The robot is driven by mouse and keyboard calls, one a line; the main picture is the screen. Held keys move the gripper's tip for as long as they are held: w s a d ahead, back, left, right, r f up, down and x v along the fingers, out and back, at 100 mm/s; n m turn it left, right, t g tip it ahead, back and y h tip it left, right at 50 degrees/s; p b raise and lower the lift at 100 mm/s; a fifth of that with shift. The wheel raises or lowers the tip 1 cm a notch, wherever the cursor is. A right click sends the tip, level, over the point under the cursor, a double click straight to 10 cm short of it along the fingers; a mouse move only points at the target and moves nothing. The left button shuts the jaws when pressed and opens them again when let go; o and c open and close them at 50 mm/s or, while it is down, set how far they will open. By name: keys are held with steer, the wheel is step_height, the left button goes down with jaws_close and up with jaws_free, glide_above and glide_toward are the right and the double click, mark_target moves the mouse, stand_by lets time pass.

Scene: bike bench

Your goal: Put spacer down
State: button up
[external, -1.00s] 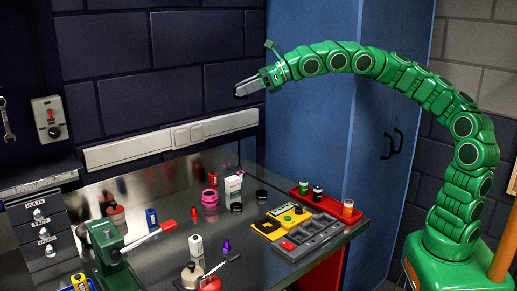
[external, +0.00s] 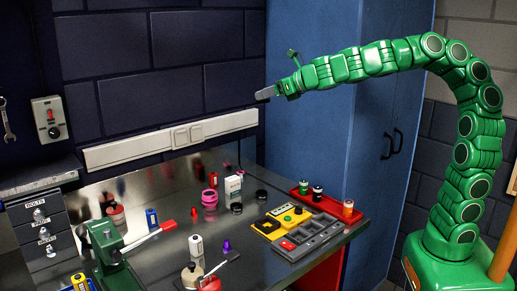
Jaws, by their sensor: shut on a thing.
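My green arm reaches in from the right, and my gripper (external: 263,94) hangs in the air in front of the dark brick wall, well above the bench. Its grey fingers point left and slightly down. They are shut on the spacer, but it is too small and too much covered by the fingers to make out its shape. The steel bench (external: 160,264) lies below and apart from the gripper.
A red tray (external: 335,208) with several small cylinders stands at the bench's right end, beside a grey compartment tray (external: 309,236) and a yellow case (external: 268,229).

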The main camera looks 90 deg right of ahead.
steer(key=s+d+r+m+g+h, duration=0.2)
steer(key=s+d+m+g+h, duration=0.2)
steer(key=s+m+g, duration=0.45)
steer(key=s+d+r+m+g+h, duration=0.2)
steer(key=s+d+m+g+h, duration=0.25)
steer(key=s+m+g, duration=0.45)
steer(key=t, duration=0.1)
glide_above(283, 189)
steer(key=shift+n, duration=0.35)
steer(key=f, duration=2.5)
steer(key=s+f, duration=0.1)
steer(key=f, duration=1.2)
steer(key=shift+a+f, duration=0.1)
steer(key=shift+f, duration=0.05)
steer(key=shift+w+d+f, duration=0.15)
steer(key=shift+w+f, duration=0.1)
steer(key=shift+f, duration=0.2)
steer(key=shift+w+d+f, duration=0.1)
steer(key=shift+w+f, duration=0.15)
steer(key=shift+f, duration=0.2)
steer(key=shift+a+f+t, duration=0.1)
steer(key=shift+f+t, duration=0.15)
steer(key=shift+f, duration=1)
steer(key=shift+f, duration=0.2)
steer(key=o, duration=1.1)
steer(key=shift+c, duration=0.2)
